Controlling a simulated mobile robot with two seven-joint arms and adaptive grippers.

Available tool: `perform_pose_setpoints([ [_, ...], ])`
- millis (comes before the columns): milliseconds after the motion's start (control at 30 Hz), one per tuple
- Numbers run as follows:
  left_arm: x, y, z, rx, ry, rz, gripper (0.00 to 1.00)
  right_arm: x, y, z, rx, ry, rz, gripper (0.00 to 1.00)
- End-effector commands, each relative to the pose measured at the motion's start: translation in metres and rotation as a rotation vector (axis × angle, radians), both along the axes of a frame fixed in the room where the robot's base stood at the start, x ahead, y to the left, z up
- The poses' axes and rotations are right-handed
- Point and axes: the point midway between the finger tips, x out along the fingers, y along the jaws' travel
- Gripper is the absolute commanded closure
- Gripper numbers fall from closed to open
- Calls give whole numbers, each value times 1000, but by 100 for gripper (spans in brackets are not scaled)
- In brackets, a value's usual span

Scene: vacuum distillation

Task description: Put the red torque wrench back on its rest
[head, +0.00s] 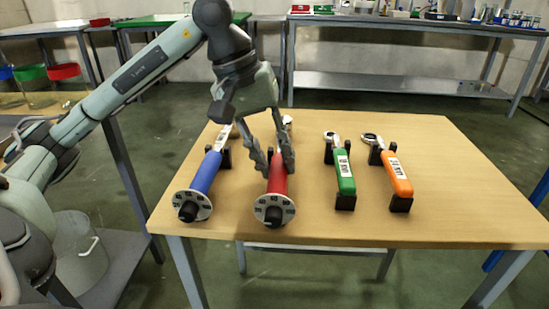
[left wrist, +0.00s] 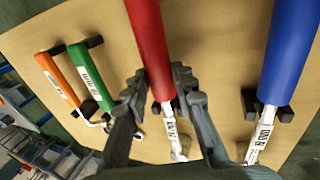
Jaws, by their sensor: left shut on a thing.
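The red torque wrench (head: 277,178) is in the middle left of the wooden table, its round dial end toward the front edge and its silver head toward the back. My left gripper (head: 277,160) is shut on it from above, one finger on each side. In the left wrist view the red handle (left wrist: 148,40) runs down between the fingers (left wrist: 160,82), with the silver, labelled shaft (left wrist: 174,135) beyond. The fingers hide much of the area under the wrench, so I cannot tell its rest or whether it touches one. My right gripper is not in view.
A blue torque wrench (head: 206,173) lies close on the left on a black rest (left wrist: 250,104). Green (head: 344,172) and orange (head: 398,176) ratchets sit on black rests to the right. The table's right side (head: 460,195) is clear. A metal bench (head: 400,82) stands behind.

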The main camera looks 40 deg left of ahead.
Motion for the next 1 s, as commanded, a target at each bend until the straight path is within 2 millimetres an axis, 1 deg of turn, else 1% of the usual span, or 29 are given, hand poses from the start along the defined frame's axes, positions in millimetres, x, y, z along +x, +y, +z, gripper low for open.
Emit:
perform_pose_setpoints([
  [33,0,0,0,-2,1,1,100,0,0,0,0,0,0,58],
  [67,0,0,0,-2,1,1,72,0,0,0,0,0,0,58],
  [233,0,0,0,-1,2,0,51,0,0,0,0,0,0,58],
  [500,-1,0,-2,1,8,-1,50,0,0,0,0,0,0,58],
  [567,-1,0,0,1,6,-1,50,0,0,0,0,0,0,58],
  [667,-2,2,8,-1,3,1,50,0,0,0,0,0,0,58],
  [767,-5,6,24,-1,0,1,50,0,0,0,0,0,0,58],
  [1000,-15,20,78,-1,-4,2,50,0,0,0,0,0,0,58],
])
